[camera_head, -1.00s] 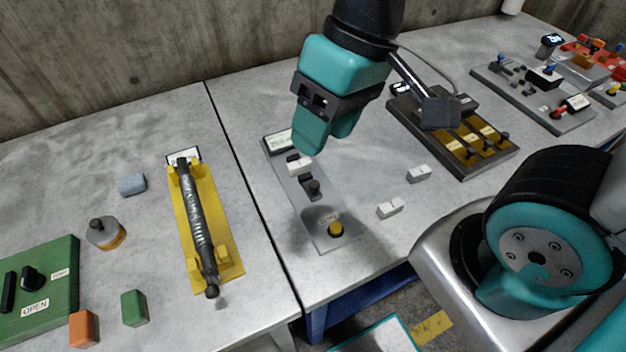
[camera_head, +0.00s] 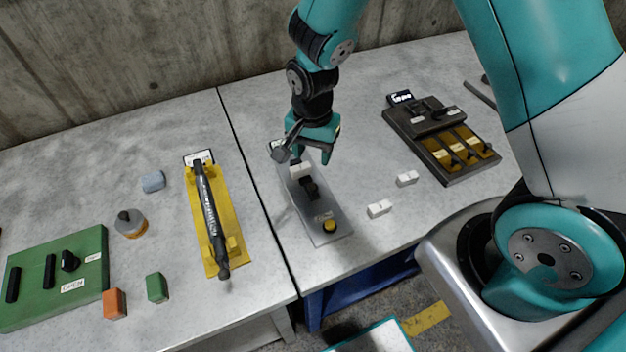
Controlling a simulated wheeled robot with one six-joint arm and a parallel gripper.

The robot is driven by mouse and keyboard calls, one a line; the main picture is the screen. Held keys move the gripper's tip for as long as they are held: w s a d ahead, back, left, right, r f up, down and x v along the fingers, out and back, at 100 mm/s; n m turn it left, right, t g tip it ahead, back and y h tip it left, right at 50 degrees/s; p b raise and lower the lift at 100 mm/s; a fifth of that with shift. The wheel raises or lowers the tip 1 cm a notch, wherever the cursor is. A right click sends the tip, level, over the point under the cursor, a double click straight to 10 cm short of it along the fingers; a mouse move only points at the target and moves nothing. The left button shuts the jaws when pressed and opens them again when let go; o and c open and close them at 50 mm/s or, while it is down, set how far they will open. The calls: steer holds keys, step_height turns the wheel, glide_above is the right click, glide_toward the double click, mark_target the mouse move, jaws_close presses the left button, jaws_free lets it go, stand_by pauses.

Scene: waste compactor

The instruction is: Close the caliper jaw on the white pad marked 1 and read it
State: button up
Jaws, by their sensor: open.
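The caliper fixture is a narrow grey plate (camera_head: 320,215) on the right-hand table, with a dark sliding jaw (camera_head: 310,189) and a yellow button (camera_head: 329,226) at its near end. A white pad (camera_head: 300,168) sits on the plate just behind the dark jaw; its marking is not legible. Two more white pads, one farther (camera_head: 407,178) and one nearer (camera_head: 379,208), lie on the table to the right. My gripper (camera_head: 306,152) is open over the far end of the plate, by the white pad. It partly hides the small display (camera_head: 278,146); no reading shows.
A dark fixture with brass-coloured slots (camera_head: 445,140) stands to the right. A yellow cradle (camera_head: 237,245) holding a dark rod is left of the table seam. Farther left are a green panel (camera_head: 85,240) and small blocks. Tabletop around the two loose pads is clear.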

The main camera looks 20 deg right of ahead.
mark_target(313, 186)
step_height(313, 186, down, 11)
steer(key=shift+f+p, duration=0.15)
steer(key=shift+p, duration=1)
